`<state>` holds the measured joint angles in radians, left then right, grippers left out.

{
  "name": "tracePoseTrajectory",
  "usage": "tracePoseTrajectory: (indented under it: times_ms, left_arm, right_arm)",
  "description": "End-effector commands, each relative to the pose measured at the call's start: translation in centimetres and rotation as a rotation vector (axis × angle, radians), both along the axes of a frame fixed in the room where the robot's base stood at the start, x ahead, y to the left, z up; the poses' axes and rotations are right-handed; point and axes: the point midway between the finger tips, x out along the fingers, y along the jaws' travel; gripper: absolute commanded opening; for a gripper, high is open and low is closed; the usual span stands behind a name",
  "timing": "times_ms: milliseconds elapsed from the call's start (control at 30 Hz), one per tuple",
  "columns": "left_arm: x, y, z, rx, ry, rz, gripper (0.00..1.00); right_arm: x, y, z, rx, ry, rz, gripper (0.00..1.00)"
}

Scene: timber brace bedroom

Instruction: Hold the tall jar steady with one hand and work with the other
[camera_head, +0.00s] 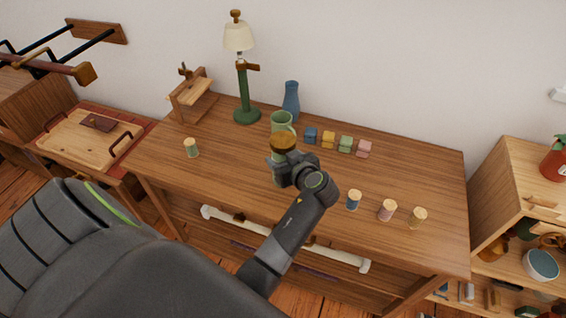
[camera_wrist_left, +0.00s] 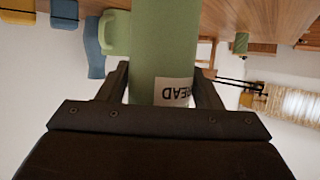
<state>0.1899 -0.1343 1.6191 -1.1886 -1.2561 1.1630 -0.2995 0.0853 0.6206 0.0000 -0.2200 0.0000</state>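The tall jar is green with a round brown lid (camera_head: 283,141) and stands on the wooden table (camera_head: 235,180). In the left wrist view its green body (camera_wrist_left: 165,40) fills the space between my fingers, with a white label reading upside down, partly cut off. My left gripper (camera_head: 284,170) is around the jar's body from the front. Both fingers appear to touch its sides. The gripper hides much of the jar in the head view. My right gripper is not in view.
A green pitcher (camera_head: 282,121) and a blue vase (camera_head: 291,100) stand behind the jar. A green lamp (camera_head: 244,95) is at the back left. Small coloured blocks (camera_head: 328,139) line the back. Small lidded pots (camera_head: 387,210) stand front right, another (camera_head: 191,147) at left.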

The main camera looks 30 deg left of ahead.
Motion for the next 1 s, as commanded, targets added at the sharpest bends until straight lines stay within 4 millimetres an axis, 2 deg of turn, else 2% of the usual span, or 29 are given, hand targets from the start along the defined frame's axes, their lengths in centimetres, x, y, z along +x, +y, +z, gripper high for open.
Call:
tracePoseTrajectory:
  times_ms: [33,233,533,667,800,1000]
  left_arm:
    - [0.0,0.0,0.0,0.001,0.0,0.0,0.52]
    - [0.0,0.0,0.0,0.0,0.001,0.0,0.26]
    - [0.0,0.0,0.5,0.0,-0.002,0.001,0.25]
    - [0.1,0.0,2.3,0.0,-0.007,0.0,0.25]
    - [0.1,0.0,5.3,0.0,-0.011,0.001,0.25]
    - [0.1,0.0,8.7,0.001,-0.006,0.001,0.25]
  right_arm:
    - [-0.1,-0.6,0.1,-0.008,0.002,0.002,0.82]
    - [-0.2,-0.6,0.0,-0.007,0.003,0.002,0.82]
    - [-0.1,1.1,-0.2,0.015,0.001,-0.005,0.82]
    - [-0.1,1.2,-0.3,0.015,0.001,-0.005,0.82]
    - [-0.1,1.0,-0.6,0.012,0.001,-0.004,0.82]
    - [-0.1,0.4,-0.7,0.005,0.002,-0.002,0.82]
